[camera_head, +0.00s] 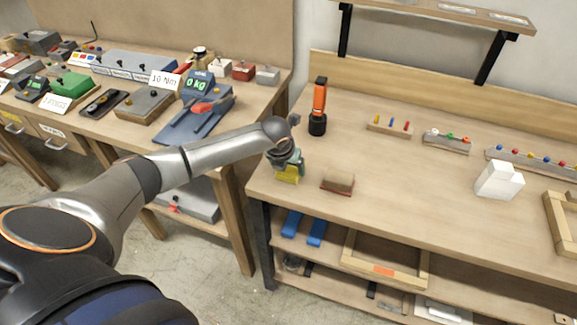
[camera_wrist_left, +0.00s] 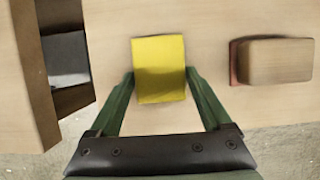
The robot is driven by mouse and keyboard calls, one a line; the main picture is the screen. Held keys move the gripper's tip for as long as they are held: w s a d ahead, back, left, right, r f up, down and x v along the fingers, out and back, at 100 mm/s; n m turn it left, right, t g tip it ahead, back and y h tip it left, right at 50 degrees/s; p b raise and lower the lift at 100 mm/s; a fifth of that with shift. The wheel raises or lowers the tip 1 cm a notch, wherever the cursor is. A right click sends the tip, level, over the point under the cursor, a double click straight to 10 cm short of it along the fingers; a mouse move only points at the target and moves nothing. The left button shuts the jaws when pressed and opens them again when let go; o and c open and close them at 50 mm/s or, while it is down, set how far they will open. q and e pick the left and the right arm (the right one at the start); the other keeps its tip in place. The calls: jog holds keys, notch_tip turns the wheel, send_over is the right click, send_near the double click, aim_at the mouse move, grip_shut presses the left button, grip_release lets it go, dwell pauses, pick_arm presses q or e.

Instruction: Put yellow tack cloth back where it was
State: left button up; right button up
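The yellow tack cloth (camera_head: 288,174) is a small yellow block-like piece at the left end of the right-hand workbench (camera_head: 400,190). My left gripper (camera_head: 286,166) points down over it. In the left wrist view the cloth (camera_wrist_left: 160,68) sits between the two green fingers (camera_wrist_left: 160,75), which meet its left and right sides. The gripper looks shut on it. I cannot tell whether the cloth touches the bench top or is just above it. My right gripper is not in view.
A sanding block with a reddish underside (camera_head: 338,183) lies just right of the cloth. An orange-and-black tool (camera_head: 318,108) stands behind. Small peg racks (camera_head: 390,126) and a white block (camera_head: 499,180) are further right. The bench's left edge is close to the gripper.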

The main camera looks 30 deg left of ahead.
pick_arm(q)
jog(key=shift+o, duration=1.2)
jog(key=shift+r, duration=0.1)
jog(key=v, duration=1.1)
jog(key=s+d+f+n+t+h, duration=0.1)
jog(key=s+d+f+n+h, duration=0.25)
jog(key=d+f+n, duration=0.4)
jog(key=s+d+f+n+t+h, duration=0.15)
jog(key=s+d+f+n, duration=0.25)
jog(key=d+f+n, duration=0.4)
jog(key=s+f+n+t+y, duration=0.1)
jog(key=s+f+n, duration=0.4)
jog(key=s+n, duration=0.9)
jog(key=shift+d+n+t, duration=0.25)
jog(key=shift+n+t, duration=0.5)
jog(key=shift+n, duration=0.1)
jog(key=shift+s, duration=0.1)
